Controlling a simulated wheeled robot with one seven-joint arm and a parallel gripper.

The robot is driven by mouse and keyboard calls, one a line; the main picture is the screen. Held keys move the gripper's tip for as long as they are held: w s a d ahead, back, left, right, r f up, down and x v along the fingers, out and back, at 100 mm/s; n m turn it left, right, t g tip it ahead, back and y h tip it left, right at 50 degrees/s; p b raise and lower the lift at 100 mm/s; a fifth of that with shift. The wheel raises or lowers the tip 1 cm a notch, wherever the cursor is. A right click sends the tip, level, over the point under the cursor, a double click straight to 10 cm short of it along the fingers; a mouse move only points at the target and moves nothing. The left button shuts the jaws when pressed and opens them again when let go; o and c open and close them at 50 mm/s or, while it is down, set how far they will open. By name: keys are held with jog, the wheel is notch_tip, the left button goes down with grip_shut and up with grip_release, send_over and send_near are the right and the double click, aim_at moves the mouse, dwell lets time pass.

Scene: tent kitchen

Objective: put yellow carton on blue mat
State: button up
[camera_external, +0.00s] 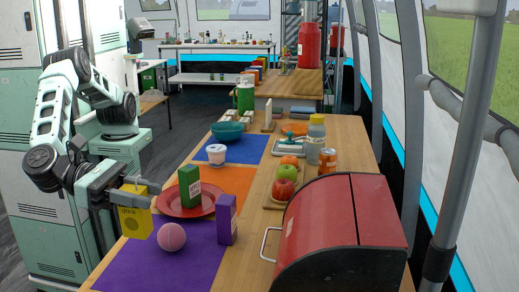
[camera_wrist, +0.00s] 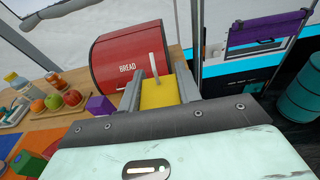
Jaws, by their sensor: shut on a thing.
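My gripper (camera_external: 134,190) is shut on the yellow carton (camera_external: 136,221), which hangs upright near the left edge of the table, beside the purple mat. In the wrist view the yellow carton (camera_wrist: 158,92) sits between the two fingers of my gripper (camera_wrist: 160,88). The blue mat (camera_external: 245,149) lies farther back on the table, beyond the orange mat. A white cup (camera_external: 216,155) stands on its near left part and a teal bowl (camera_external: 227,131) stands at its far left part.
A red plate (camera_external: 181,208) with a green carton (camera_external: 189,186) lies around the orange mat (camera_external: 232,184). A purple carton (camera_external: 227,220) and a pink ball (camera_external: 171,237) stand on the purple mat (camera_external: 197,266). A red bread box (camera_external: 335,225) and fruit tray (camera_external: 273,203) fill the right side.

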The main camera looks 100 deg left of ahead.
jog(key=w+a+n+g+y+p, duration=0.15)
jog(key=w+a+n+y, duration=0.35)
jog(key=a, duration=0.8)
jog(key=w+a+n+g+y, duration=0.15)
jog(key=w+a, duration=0.45)
jog(key=a, duration=0.7)
jog(key=w+a+n+g+y+p, duration=0.1)
jog(key=w+a+n+g+y, duration=0.3)
jog(key=a, duration=0.9)
jog(key=s+a+n+g+y+p, duration=0.1)
jog(key=s+a+n+g+y, duration=0.2)
jog(key=a, duration=0.9)
jog(key=s+a+r+n+g+y+p, duration=0.1)
jog(key=s+a+n+g, duration=0.2)
jog(key=a, duration=0.8)
jog(key=s+a+n+g+y, duration=0.25)
jog(key=s+a, duration=0.25)
jog(key=a, duration=0.7)
jog(key=shift+m+g+h, duration=0.35)
jog(key=shift+m+h, duration=0.05)
notch_tip(320, 180, down, 15)
jog(key=shift+w+d+r+b, duration=0.1)
jog(key=shift+r+b, duration=0.05)
jog(key=shift+b, duration=0.3)
